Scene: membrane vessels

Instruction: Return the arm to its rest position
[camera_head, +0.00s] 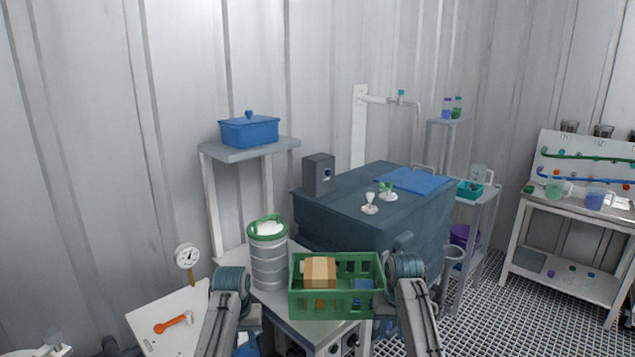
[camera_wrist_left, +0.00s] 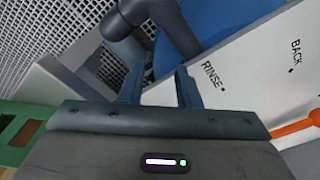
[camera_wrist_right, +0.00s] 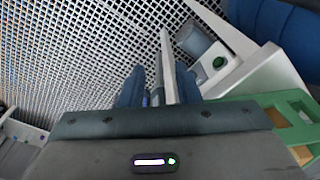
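My left arm (camera_head: 228,285) and my right arm (camera_head: 408,275) stand on either side of the green crate in the head view, with their lower parts reaching down. Neither gripper's fingertips can be made out in the head view. In the left wrist view my left gripper (camera_wrist_left: 158,88) has its two fingers apart with nothing between them, in front of a white board marked RINSE and BACK (camera_wrist_left: 240,75). In the right wrist view my right gripper (camera_wrist_right: 160,88) also has its fingers apart, above the grated floor. A pale post shows behind the gap and does not look held.
The green crate (camera_head: 335,308) holds a tan block (camera_head: 320,272) on a grey cart, beside a metal canister (camera_head: 268,265). A dark tank (camera_head: 340,225) stands behind. Open grated floor (camera_head: 490,320) lies to the right.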

